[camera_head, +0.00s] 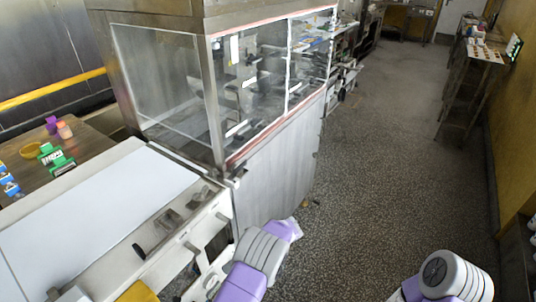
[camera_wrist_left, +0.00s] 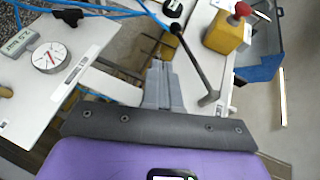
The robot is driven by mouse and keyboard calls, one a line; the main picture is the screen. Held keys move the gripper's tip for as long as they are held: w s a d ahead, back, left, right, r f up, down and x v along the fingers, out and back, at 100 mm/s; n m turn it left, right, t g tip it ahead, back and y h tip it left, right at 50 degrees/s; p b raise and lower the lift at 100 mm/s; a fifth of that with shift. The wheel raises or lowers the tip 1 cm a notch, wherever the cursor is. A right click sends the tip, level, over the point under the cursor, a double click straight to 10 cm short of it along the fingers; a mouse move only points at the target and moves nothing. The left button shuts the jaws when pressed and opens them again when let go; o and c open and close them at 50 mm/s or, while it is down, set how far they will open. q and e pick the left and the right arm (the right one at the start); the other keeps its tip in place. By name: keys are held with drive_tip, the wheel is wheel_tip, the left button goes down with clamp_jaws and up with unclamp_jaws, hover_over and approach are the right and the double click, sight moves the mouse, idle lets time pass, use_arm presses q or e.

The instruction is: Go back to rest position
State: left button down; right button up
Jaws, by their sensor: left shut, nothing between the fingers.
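My left gripper (camera_wrist_left: 160,68) shows in the left wrist view as grey fingers closed together, with nothing between them. It is over or near a pale machine top with a lever with a dark handle (camera_wrist_left: 182,52) just right of the fingers. I cannot tell whether they touch. In the head view my purple and white left arm (camera_head: 262,258) comes in at the bottom middle. My right arm (camera_head: 450,275) shows only in part at the lower right, and its gripper is out of view.
A glass-walled metal cabinet (camera_head: 170,85) stands beside a white-topped machine (camera_head: 95,215). A wooden table (camera_head: 90,145) with small coloured items is at the left. A yellow box with a red button (camera_wrist_left: 228,30) and a round dial (camera_wrist_left: 48,57) are near the gripper. Speckled floor (camera_head: 390,150) is open ahead.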

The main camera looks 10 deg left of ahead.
use_arm(q)
drive_tip(key=s+f+m+t+h, duration=0.1)
drive_tip(key=s+f+m+h, duration=0.55)
drive_tip(key=f, duration=0.75)
drive_tip(key=s+d+f+t+h+p, duration=0.2)
drive_tip(key=s+d+t+h, duration=0.6)
drive_tip(key=s+d+h, duration=0.1)
drive_tip(key=shift+d+t, duration=0.3)
drive_tip(key=shift+t, duration=0.1)
